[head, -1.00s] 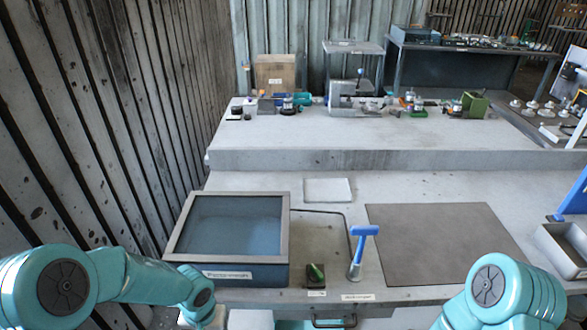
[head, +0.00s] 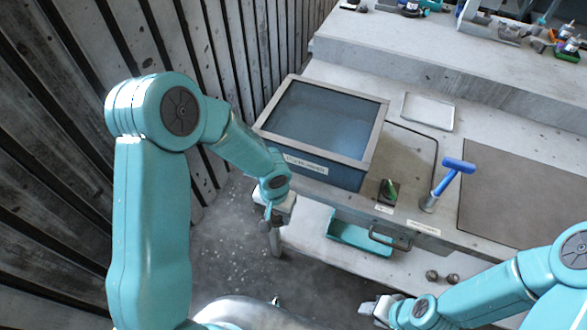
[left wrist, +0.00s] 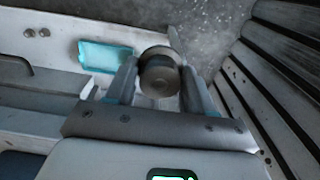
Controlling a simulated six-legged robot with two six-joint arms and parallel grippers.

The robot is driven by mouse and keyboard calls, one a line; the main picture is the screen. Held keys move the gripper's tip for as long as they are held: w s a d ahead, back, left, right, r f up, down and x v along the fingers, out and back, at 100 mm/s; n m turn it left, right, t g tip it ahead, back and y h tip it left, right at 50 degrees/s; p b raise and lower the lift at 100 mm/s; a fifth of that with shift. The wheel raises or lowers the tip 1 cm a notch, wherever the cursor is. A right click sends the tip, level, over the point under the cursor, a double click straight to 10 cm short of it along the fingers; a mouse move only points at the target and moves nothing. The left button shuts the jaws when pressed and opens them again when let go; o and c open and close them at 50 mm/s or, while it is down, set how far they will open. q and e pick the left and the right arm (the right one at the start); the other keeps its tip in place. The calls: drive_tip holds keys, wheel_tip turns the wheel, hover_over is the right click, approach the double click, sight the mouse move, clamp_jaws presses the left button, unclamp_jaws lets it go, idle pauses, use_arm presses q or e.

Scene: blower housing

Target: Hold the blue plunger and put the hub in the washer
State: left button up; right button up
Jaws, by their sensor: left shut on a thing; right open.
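The washer (head: 380,128), a grey-framed box with a blue inside and a front label, stands at the bench's left front. The blue plunger (head: 459,165), a T-shaped handle on a metal base, stands tilted right of it; no gripper touches it. My left gripper (head: 268,222) is in front of and below the washer's near edge. In the left wrist view it is shut on a round grey metal piece (left wrist: 158,74), seemingly the hub, between its fingers. My right gripper (head: 370,308) is open and empty at the bottom, well below the plunger.
A green switch (head: 389,190) on a black base sits between washer and plunger. Below are a drawer handle (head: 390,239), a teal tray (head: 360,236) and two small round parts (head: 442,278) on a low shelf. A ribbed wall (head: 225,90) rises at left.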

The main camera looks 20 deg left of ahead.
use_arm(q)
drive_tip(key=shift+s+a+r+n, duration=0.2)
drive_tip(key=shift+a+r+n, duration=0.3)
drive_tip(key=shift+r+n, duration=0.1)
drive_tip(key=shift+s+a+r+n, duration=0.2)
drive_tip(key=shift+a+r+n, duration=0.3)
drive_tip(key=shift+r, duration=0.05)
drive_tip(key=w+d+r+n+p, duration=0.1)
drive_tip(key=w+d+r, duration=0.1)
drive_tip(key=r, duration=0.8)
drive_tip(key=w+d+r+n+p, duration=0.1)
drive_tip(key=w+d+r+n, duration=0.1)
drive_tip(key=r, duration=0.8)
drive_tip(key=shift+w+d, duration=0.7)
use_arm(e)
wheel_tip(320, 180, up, 3)
drive_tip(key=shift+s+f, duration=0.15)
drive_tip(key=shift+f, duration=0.05)
drive_tip(key=shift+o, duration=0.3)
